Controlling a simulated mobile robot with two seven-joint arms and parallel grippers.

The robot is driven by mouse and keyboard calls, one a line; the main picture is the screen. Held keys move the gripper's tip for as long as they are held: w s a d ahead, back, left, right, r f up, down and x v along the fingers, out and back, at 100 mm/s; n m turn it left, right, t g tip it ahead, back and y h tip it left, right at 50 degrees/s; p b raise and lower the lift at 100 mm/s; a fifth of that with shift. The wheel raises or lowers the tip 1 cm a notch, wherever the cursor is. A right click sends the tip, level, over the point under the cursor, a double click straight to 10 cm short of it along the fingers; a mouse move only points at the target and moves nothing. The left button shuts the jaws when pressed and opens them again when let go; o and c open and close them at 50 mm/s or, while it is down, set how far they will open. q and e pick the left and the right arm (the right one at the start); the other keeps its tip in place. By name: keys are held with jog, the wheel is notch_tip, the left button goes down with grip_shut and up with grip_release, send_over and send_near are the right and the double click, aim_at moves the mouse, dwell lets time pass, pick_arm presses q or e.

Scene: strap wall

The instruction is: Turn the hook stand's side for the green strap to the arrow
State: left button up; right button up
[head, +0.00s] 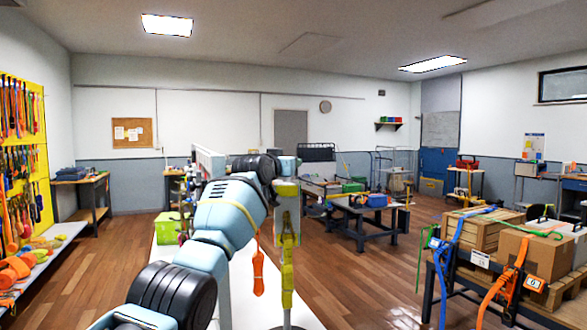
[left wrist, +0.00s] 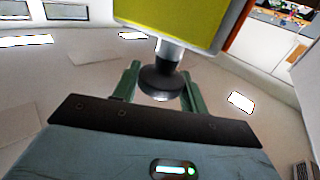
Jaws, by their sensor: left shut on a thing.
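The hook stand (head: 287,240) is a narrow upright with yellow-green and grey faces on the white table in the head view. An orange strap (head: 258,268) hangs at its left. My left gripper (head: 286,168) is at the top of the stand. In the left wrist view, my left gripper's green fingers (left wrist: 160,85) are shut around the black knob (left wrist: 160,78), whose metal stem meets the stand's yellow panel (left wrist: 170,22). I cannot make out the arrow or which side is for the green strap. My right gripper is not in view.
A bench with wooden crates (head: 480,228) and a cardboard box (head: 528,252), tied with blue, green and orange straps, stands at the right. A yellow strap wall (head: 42,150) is at the left. A lime green box (head: 167,228) sits beyond my arm. Wood floor lies between.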

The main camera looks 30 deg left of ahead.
pick_arm(q)
jog(key=shift+d+f, duration=0.1)
jog(key=o, duration=1.4)
jog(key=shift+c, duration=0.2)
jog(key=shift+s, duration=0.1)
